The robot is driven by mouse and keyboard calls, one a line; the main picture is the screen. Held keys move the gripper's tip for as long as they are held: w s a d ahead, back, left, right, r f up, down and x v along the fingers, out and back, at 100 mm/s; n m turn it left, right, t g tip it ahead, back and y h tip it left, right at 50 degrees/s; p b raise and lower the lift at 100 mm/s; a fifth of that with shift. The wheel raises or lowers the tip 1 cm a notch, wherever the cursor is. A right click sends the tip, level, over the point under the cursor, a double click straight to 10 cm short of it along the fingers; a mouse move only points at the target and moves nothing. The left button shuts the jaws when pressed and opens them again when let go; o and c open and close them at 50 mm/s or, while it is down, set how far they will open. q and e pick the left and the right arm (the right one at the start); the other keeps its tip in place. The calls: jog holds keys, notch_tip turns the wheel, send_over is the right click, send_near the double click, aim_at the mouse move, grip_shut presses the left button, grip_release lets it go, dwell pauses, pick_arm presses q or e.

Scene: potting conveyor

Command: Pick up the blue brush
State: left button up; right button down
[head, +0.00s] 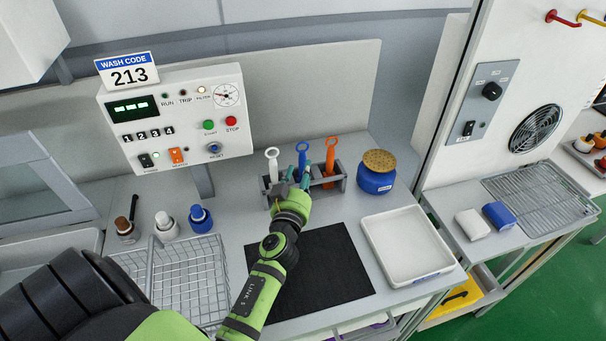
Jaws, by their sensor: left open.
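The blue brush (302,153) stands upright in a grey rack (341,183) between a white brush (272,160) on its left and an orange brush (330,155) on its right. Its ringed top and upper handle show; its lower part is hidden behind my left gripper. My left gripper (299,181) is open at the rack, right by the blue brush. I cannot tell whether the brush lies between the fingers. My right gripper is not in view.
A blue jar (377,173) with a brown lid stands right of the rack. A white tray (407,246), a black mat (335,268) and a wire basket (178,275) lie nearer. Small bottles (166,222) stand at left. A control panel (178,116) rises behind.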

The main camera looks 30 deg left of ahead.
aim_at(304, 164)
pick_arm(q)
jog(key=x, duration=0.4)
jog(key=shift+w+f, duration=0.1)
jog(key=shift+w, duration=0.1)
jog(key=shift+c, duration=0.4)
jog(key=c, duration=0.7)
grip_shut()
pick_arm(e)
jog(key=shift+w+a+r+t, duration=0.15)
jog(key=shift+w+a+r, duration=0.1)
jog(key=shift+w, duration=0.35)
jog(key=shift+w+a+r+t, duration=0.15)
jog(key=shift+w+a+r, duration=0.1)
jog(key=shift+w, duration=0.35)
